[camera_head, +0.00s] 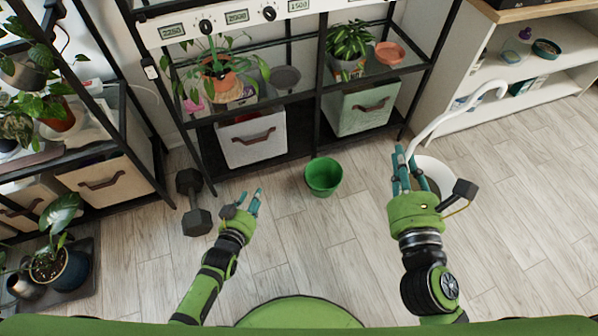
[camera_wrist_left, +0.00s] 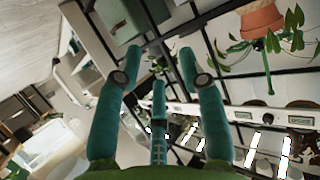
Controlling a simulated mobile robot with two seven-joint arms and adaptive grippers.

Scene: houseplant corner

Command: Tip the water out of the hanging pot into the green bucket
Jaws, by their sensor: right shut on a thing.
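The green bucket (camera_head: 323,178) stands upright on the wooden floor in front of the shelf rack, its opening facing up. The white hanging pot (camera_head: 447,172), with a long curved white hook (camera_head: 462,108) rising to the upper right, is at my right gripper (camera_head: 404,168). That gripper is shut on the hanging pot, to the right of the bucket and apart from it. Fingers and hand hide the pot's left part, and I cannot make out water in it. My left gripper (camera_head: 250,202) is open and empty, left of the bucket; its spread teal fingers show in the left wrist view (camera_wrist_left: 160,82).
A black dumbbell (camera_head: 194,203) lies on the floor left of my left gripper. The black rack (camera_head: 262,169) stands behind the bucket, with plants and fabric bins. A white shelf unit (camera_head: 470,112) is at the right. A potted plant (camera_head: 60,268) stands at far left. Floor around the bucket is clear.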

